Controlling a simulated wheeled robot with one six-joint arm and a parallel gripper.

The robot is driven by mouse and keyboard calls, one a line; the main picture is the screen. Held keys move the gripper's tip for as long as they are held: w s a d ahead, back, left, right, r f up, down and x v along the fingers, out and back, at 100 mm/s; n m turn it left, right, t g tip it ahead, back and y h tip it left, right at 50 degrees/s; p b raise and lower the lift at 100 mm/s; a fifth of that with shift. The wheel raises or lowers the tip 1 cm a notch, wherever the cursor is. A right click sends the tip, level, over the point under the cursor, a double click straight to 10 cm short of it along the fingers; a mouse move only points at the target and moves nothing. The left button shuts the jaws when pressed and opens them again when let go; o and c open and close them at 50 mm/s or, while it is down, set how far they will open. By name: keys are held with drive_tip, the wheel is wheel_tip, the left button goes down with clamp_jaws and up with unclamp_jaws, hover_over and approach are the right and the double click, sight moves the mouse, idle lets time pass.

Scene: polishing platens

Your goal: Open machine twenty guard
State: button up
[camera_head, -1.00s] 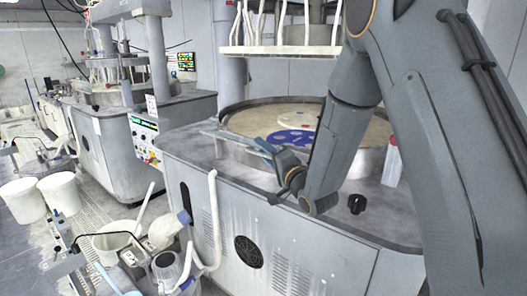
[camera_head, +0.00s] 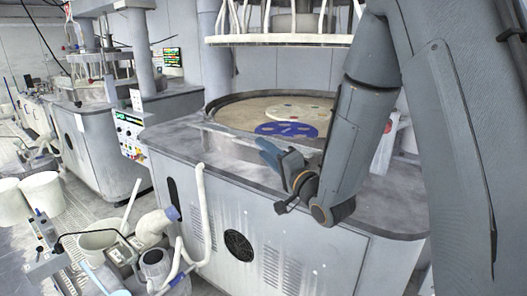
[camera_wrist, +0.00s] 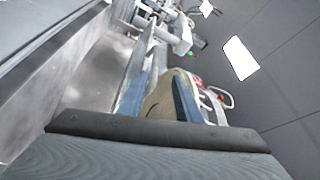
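The near machine (camera_head: 255,205) is a grey cabinet with a round platen on top. A pale, partly see-through guard strip (camera_head: 228,133) runs along the platen's front rim, and its right part is hidden behind my gripper. My gripper (camera_head: 268,150), with blue fingers, is at the front edge of the machine top, near the strip's right end. I cannot tell whether it touches the strip. In the wrist view the fingers of my gripper (camera_wrist: 160,95) stand apart with nothing clearly held between them. No machine number is legible.
A blue disc (camera_head: 286,130) and a cream disc (camera_head: 300,112) lie on the platen. A white bottle (camera_head: 384,146) stands at the right. A pale pipe (camera_head: 203,215), buckets (camera_head: 41,190) and jugs (camera_head: 153,228) crowd the front left. A white-tubed upper head (camera_head: 285,40) hangs above.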

drive_tip(key=v, duration=0.9)
idle(0.8)
idle(0.5)
